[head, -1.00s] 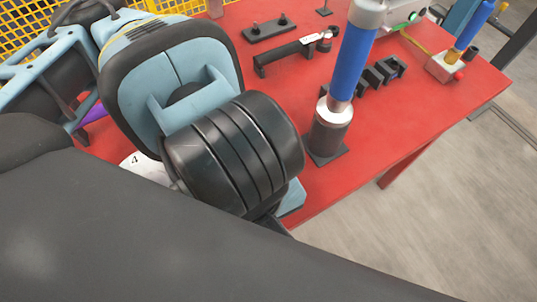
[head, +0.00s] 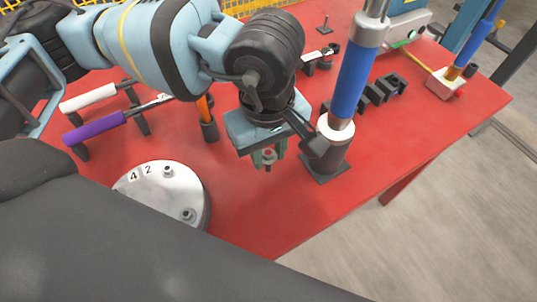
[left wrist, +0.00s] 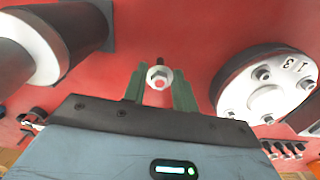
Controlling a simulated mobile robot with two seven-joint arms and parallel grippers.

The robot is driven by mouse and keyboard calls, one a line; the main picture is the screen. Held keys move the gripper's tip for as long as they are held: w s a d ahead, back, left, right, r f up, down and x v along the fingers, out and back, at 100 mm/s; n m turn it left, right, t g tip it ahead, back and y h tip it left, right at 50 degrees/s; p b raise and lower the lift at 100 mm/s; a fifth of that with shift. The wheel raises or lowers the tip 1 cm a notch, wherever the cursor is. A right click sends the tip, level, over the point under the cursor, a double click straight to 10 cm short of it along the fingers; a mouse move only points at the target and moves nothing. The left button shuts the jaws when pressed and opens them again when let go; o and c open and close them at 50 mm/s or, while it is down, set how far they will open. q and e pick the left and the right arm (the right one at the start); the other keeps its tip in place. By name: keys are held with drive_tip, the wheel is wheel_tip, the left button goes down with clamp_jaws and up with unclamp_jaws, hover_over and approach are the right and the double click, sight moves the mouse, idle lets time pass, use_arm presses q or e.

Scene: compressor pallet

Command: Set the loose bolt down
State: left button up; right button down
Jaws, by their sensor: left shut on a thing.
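My left gripper (head: 267,157) hangs over the red table, right of the round metal cover. It is shut on the loose bolt (head: 268,158), of which only a small part shows in the head view. In the left wrist view, the bolt's silver hex head (left wrist: 160,77) sits between the green fingertips (left wrist: 161,90), its dark shank pointing to the table. I cannot tell whether its tip touches the table. My right gripper is not in view.
The round cover (head: 163,196), marked 4 and 2, bears several bolts. A blue-handled tool (head: 357,75) stands in a dark holder (head: 326,160) close right of the gripper. White (head: 88,97) and purple-handled (head: 95,127) tools lie left. Red table (head: 270,210) in front is clear.

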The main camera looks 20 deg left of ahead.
sight(269, 153)
use_arm(q)
drive_tip(key=shift+w, duration=0.25)
drive_tip(key=shift+w+a+f, duration=0.1)
drive_tip(key=shift+f, duration=1.7)
drive_tip(key=shift+f, duration=0.2)
drive_tip(key=o, duration=1)
drive_tip(key=shift+r, duration=0.1)
wheel_tip(269, 153, up, 12)
drive_tip(key=shift+r+p, duration=0.1)
drive_tip(key=shift+p, duration=0.25)
